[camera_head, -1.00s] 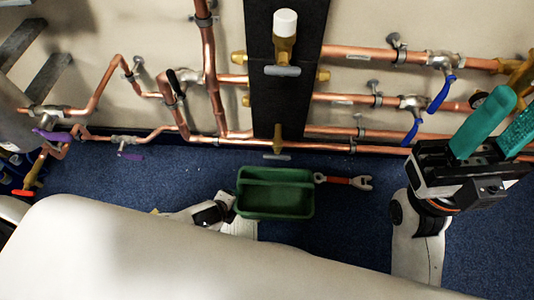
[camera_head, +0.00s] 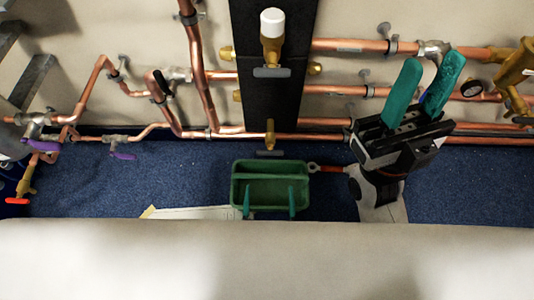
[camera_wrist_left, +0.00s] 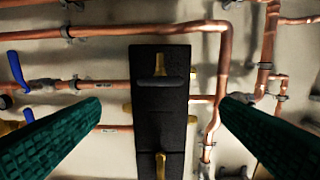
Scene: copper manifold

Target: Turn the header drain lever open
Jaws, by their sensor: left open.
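No label marks the header drain lever. A black upright board (camera_head: 264,20) carries a brass valve (camera_head: 271,45) with a white cap and a grey crosswise lever (camera_head: 272,72). A smaller brass valve (camera_head: 270,132) with another grey lever (camera_head: 269,153) is at its lower end. My left gripper (camera_head: 269,196) shows as two teal fingertips in front of the green bin, open and empty. In the left wrist view its fingers (camera_wrist_left: 160,104) spread either side of the board, which has a grey lever (camera_wrist_left: 156,82) across it. My right gripper (camera_head: 432,72) is open before the right-hand pipes.
A green bin (camera_head: 270,166) stands on the blue floor below the board. A red-handled wrench (camera_head: 328,169) lies beside it, partly hidden by my right arm. Purple levers (camera_head: 122,155) and a red lever (camera_head: 17,201) are at left. Blue levers (camera_wrist_left: 18,70) show in the left wrist view.

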